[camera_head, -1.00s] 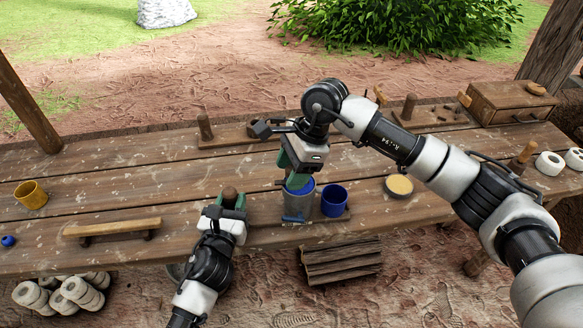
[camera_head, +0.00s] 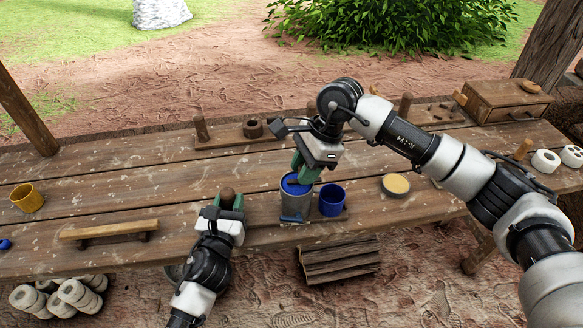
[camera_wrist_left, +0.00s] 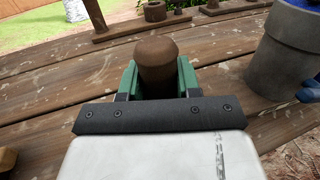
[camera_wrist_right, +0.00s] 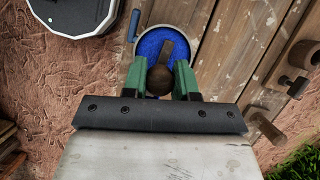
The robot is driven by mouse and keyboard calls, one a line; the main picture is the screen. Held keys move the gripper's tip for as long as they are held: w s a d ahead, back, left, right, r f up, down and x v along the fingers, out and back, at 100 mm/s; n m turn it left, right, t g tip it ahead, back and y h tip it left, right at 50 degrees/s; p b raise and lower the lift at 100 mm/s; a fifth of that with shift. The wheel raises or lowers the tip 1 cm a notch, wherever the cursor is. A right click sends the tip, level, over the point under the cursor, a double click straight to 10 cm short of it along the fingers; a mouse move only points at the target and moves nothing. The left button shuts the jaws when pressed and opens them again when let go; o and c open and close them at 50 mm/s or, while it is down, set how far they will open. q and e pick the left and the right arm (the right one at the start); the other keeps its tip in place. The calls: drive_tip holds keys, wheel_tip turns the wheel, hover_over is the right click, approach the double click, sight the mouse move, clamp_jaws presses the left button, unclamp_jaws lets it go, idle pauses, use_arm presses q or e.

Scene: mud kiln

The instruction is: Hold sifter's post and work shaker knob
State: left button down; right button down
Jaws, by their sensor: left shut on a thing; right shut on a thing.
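The sifter is a grey cylinder (camera_head: 296,203) with a blue top, standing on a small board at the table's front edge. Its brown wooden post (camera_head: 227,197) stands to its left. My left gripper (camera_head: 229,201) is shut around this post, which shows between the green fingers in the left wrist view (camera_wrist_left: 157,65). My right gripper (camera_head: 301,173) is above the sifter, pointing down. In the right wrist view it is shut on the brown shaker knob (camera_wrist_right: 159,82), over the blue round top (camera_wrist_right: 180,42). In the head view the gripper hides the knob.
A blue cup (camera_head: 332,200) stands close to the sifter's right. A shallow round dish (camera_head: 395,186) lies further right. A yellow mug (camera_head: 27,197) and a wooden bar (camera_head: 108,231) are on the left. Pegged boards and a drawer box (camera_head: 502,101) line the back.

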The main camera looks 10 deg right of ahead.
drive_tip(key=c, duration=0.9)
unclamp_jaws()
drive_tip(key=shift+o, duration=0.2)
drive_tip(key=v, duration=1.2)
